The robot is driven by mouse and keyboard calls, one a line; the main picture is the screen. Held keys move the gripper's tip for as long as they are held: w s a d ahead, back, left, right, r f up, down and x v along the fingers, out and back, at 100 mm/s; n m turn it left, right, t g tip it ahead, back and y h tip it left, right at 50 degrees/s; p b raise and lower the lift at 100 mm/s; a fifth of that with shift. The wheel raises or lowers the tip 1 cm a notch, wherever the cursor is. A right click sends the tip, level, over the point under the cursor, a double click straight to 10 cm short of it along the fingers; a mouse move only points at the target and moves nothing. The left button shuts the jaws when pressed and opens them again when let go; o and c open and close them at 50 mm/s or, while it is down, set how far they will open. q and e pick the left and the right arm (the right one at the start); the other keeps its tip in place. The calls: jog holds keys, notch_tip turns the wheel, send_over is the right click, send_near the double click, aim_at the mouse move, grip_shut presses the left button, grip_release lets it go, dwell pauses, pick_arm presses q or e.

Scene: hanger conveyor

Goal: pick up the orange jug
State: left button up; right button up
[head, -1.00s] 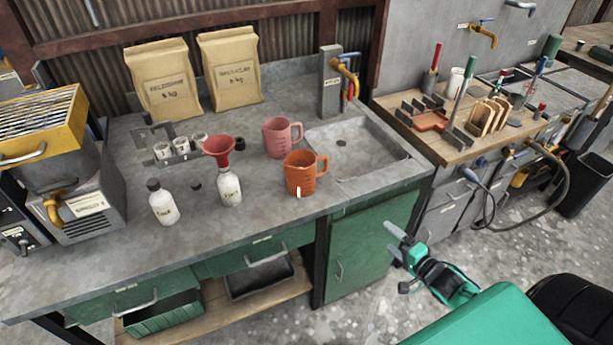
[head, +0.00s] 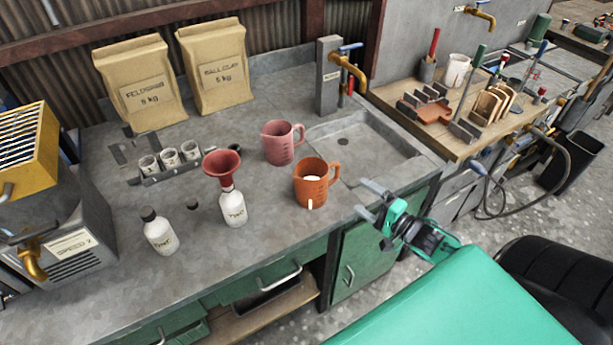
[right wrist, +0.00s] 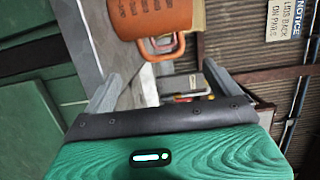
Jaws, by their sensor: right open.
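The orange jug (head: 311,186) stands upright on the grey counter, just left of the sink, its handle to the right. It holds something pale inside. In the right wrist view the orange jug (right wrist: 150,16) shows at the top, partly cut off, with its handle toward the gripper. My right gripper (head: 366,199) is open and empty, to the right of the jug and apart from it, near the counter's front edge. Its two fingers also show in the right wrist view (right wrist: 160,92). My left gripper is not in view.
A pink jug (head: 281,143) stands close behind the orange one. A white bottle with a red funnel (head: 229,195) and another white bottle (head: 158,231) stand to the left. The sink (head: 368,145) lies behind right. A brass tap (head: 348,66) overhangs it.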

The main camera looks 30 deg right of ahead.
jog(key=x, duration=0.2)
jog(key=p+x, duration=0.1)
jog(key=shift+w+r, duration=0.25)
jog(key=shift+w, duration=0.05)
jog(key=x, duration=0.2)
jog(key=shift+w+a+f, duration=0.1)
jog(key=shift+w+a, duration=0.05)
jog(key=shift+w, duration=0.2)
jog(key=shift+w+a, duration=0.2)
jog(key=shift+w, duration=0.5)
jog(key=p+x, duration=0.2)
jog(key=x, duration=0.2)
jog(key=shift+a, duration=0.1)
jog(key=shift+w+a+f, duration=0.15)
jog(key=shift+w, duration=0.45)
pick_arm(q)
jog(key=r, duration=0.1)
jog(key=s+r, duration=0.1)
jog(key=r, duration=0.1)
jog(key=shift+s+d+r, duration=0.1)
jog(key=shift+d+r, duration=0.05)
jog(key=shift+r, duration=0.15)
